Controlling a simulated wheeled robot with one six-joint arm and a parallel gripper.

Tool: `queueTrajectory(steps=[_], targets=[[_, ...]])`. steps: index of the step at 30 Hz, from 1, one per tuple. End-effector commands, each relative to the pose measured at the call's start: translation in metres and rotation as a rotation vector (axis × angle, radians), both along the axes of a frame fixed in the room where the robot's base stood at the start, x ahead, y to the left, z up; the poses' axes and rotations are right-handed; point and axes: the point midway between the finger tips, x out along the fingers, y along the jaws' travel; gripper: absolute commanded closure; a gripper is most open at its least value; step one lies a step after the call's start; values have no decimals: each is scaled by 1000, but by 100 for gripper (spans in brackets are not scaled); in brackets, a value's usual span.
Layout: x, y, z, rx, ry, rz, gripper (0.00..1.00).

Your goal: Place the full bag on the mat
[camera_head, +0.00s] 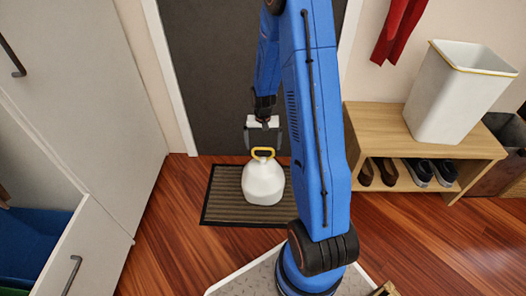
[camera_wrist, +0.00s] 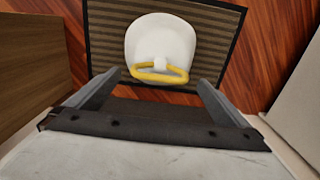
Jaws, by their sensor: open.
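The full bag (camera_head: 263,184) is white with a yellow handle at its top. It stands upright on the striped brown mat (camera_head: 222,196) in front of the dark door. In the wrist view the bag (camera_wrist: 163,42) is on the mat (camera_wrist: 108,50) as well, with its yellow ring on the side toward me. My gripper (camera_head: 263,141) is above the bag, close to the handle, with its fingers spread. In the wrist view the fingers of my gripper (camera_wrist: 160,80) are apart on either side of the handle, with nothing held between them.
A wooden bench (camera_head: 378,118) with shoes (camera_head: 420,172) on its lower shelf stands to the right, bearing a white bin (camera_head: 455,95). A white cabinet (camera_head: 75,90) is at the left, with an open drawer (camera_head: 75,260) below. The wooden floor (camera_head: 165,215) left of the mat is clear.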

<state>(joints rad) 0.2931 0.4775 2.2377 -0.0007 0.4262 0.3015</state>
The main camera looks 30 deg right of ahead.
Motion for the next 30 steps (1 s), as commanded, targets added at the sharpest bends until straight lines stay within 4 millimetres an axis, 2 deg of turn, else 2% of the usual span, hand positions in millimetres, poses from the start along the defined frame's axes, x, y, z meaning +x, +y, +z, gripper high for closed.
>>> queueTrajectory(steps=[3, 11, 14, 20, 30], targets=[[1, 0, 17, 0, -2, 0, 0], [0, 1, 36, -1, -3, 2, 0], [-2, 5, 49, -3, -12, 14, 0], [-15, 25, 105, -16, -54, 75, 0], [-60, 66, 200, -41, -135, 196, 0]])
